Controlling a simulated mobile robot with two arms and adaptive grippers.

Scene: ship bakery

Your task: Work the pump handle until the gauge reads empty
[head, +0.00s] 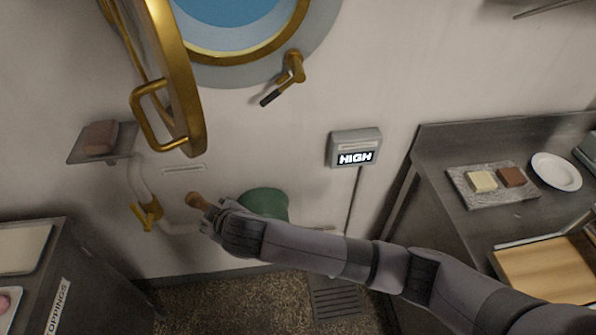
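The gauge (355,149) is a grey box on the wall, and its lit display reads HIGH. A brown wooden pump handle (197,201) shows low by the wall. My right arm comes in from the right, and its gripper (213,214) is at this handle, with the handle's end sticking out past the fingers. I cannot tell whether the fingers are closed on it. A green rounded body (265,202), maybe the pump, is partly hidden behind my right arm. My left gripper is not in view.
A brass porthole frame (178,80) hangs open above. A brass valve (148,212) sits on a white pipe at left. A small shelf (75,152) holds a brown block. Steel counters stand left (75,245) and right (455,145). A floor grate (335,303) lies below.

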